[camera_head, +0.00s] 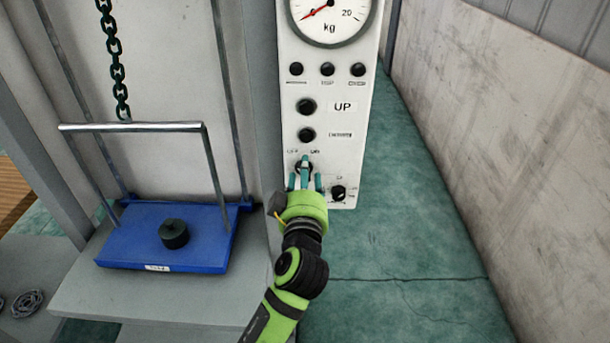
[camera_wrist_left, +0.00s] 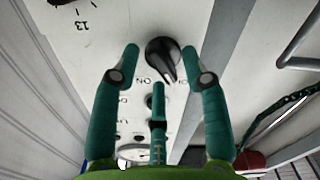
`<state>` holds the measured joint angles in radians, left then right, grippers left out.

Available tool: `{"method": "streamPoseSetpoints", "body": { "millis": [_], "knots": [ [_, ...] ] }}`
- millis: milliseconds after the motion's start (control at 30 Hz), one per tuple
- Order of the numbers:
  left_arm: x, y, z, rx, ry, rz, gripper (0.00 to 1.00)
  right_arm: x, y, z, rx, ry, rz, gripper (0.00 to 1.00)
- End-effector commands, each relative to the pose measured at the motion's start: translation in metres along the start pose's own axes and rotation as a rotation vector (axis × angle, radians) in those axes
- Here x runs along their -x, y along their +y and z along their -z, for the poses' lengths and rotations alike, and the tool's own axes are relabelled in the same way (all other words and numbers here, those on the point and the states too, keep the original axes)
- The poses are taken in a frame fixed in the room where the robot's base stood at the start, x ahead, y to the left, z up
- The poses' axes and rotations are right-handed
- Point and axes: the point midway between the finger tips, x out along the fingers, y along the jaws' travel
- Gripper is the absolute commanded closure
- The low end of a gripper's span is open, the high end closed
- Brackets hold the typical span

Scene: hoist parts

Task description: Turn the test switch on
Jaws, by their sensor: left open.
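The test switch (camera_wrist_left: 162,52) is a black rotary knob on the white control panel (camera_head: 322,115). In the left wrist view its pale pointer line aims down and slightly right, away from the printed ON label at its lower left. In the head view the switch (camera_head: 297,168) sits under OFF and ON labels and is partly covered by my fingers. My left gripper (camera_head: 305,181) is open, its green fingers spread around the knob; it also shows in the left wrist view (camera_wrist_left: 162,62). I cannot tell whether any finger touches the knob. My right gripper is not in view.
A second small knob (camera_head: 338,193) sits close at the lower right of the panel. Black buttons (camera_head: 306,106) and a kg dial (camera_head: 331,14) are above. A blue platform (camera_head: 200,238) with a black weight (camera_head: 174,234) and a hanging chain (camera_head: 115,70) are left.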

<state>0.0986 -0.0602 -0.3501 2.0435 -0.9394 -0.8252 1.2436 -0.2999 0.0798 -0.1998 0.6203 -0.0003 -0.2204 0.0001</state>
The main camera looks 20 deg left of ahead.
Motion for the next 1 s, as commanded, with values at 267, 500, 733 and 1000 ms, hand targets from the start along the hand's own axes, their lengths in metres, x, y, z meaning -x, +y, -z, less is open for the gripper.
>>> {"method": "streamPoseSetpoints", "body": {
  "millis": [267,500,733,1000],
  "knots": [
    [0.0004,-0.0001,-0.0003,0.0,-0.001,0.0,1.0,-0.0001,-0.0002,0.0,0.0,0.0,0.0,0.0],
    [0.0005,0.0,-0.0005,-0.013,-0.001,0.0,1.0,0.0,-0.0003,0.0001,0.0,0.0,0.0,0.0],
    [0.0007,0.0002,-0.0011,-0.099,-0.002,0.001,1.0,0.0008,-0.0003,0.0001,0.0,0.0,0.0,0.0],
    [0.0006,0.0005,-0.0017,-0.316,-0.002,0.001,1.0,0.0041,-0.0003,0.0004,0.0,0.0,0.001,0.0]
  ]
}}
